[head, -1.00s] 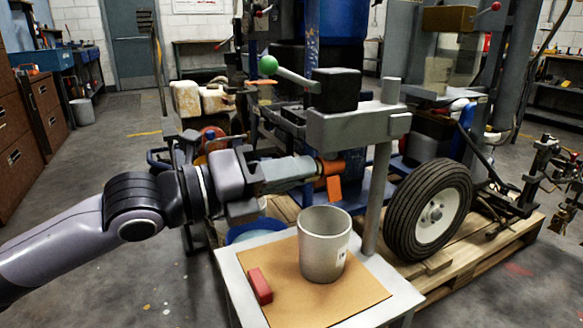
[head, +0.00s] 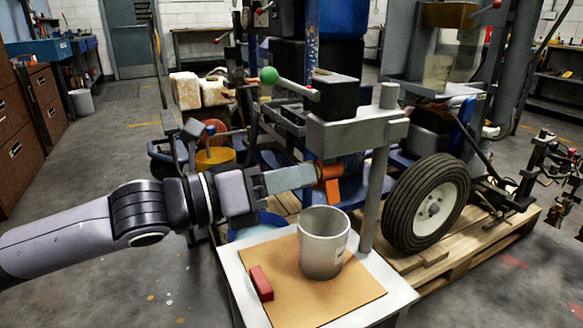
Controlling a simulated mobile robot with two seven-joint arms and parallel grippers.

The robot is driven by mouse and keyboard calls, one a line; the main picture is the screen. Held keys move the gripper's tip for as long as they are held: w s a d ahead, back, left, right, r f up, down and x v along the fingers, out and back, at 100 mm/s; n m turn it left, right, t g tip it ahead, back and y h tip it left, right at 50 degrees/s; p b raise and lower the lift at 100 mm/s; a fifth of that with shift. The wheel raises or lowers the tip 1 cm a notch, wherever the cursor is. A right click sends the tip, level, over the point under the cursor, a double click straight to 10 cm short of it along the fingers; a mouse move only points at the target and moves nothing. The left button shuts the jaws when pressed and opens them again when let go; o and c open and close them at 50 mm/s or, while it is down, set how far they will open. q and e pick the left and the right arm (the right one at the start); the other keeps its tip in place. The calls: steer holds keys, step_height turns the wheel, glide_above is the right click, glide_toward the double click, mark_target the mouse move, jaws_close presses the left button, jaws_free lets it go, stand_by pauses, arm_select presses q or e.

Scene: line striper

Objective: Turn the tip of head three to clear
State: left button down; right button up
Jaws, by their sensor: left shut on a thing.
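The spray head is a black block (head: 334,93) on a grey bracket (head: 358,127), with a lever ending in a green ball (head: 268,75). Below the bracket is an orange tip (head: 332,189), with a flat part hanging down. My left gripper (head: 318,174) comes in from the left and is shut on the orange tip; its fingers hide part of it. I cannot read any marking on the tip. My right gripper is not in view.
A grey-white cup (head: 323,243) and a red block (head: 261,283) stand on a brown board (head: 300,304) on a small table below my gripper. A grey post (head: 376,200) rises behind the cup. A black-tyred wheel (head: 400,212) is to the right, above a pallet (head: 470,254).

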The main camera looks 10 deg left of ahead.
arm_select(q)
steer(key=shift+d+m+p, duration=0.1)
steer(key=shift+m+p, duration=1.2)
steer(key=shift+m, duration=1.6)
steer(key=c, duration=0.6)
jaws_free()
steer(key=shift+o, duration=0.2)
steer(key=v, duration=0.7)
steer(key=shift+p, duration=0.4)
